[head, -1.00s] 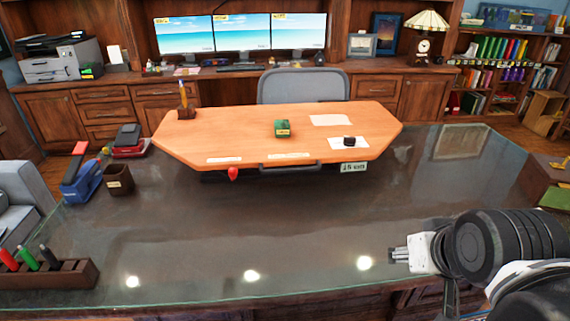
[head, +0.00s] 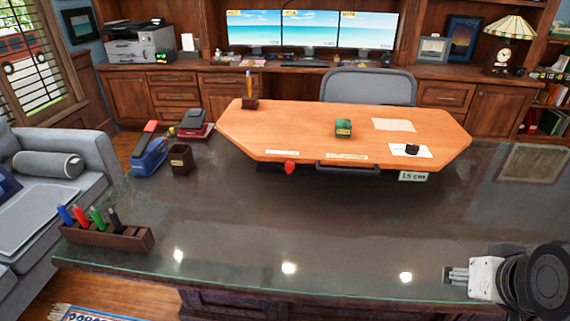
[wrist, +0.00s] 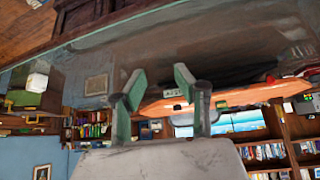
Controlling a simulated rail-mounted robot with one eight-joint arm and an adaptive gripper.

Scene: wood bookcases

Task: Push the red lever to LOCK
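The red lever (head: 290,167) is a small red knob under the front edge of the orange desk board (head: 300,140), left of its middle. Pale label strips lie on the board near the lever, too small to read. A small red spot (wrist: 270,78) at the board's edge in the upside-down wrist view looks like the lever. My gripper (head: 455,275) is at the lower right of the head view, over the glass top's front part, well right of the lever and nearer me. In the wrist view my gripper (wrist: 159,75) has its fingers apart, with nothing between them.
The dark glass desktop (head: 220,225) is clear between my gripper and the board. A "15 cm" tag (head: 413,176) hangs at the board's front right.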

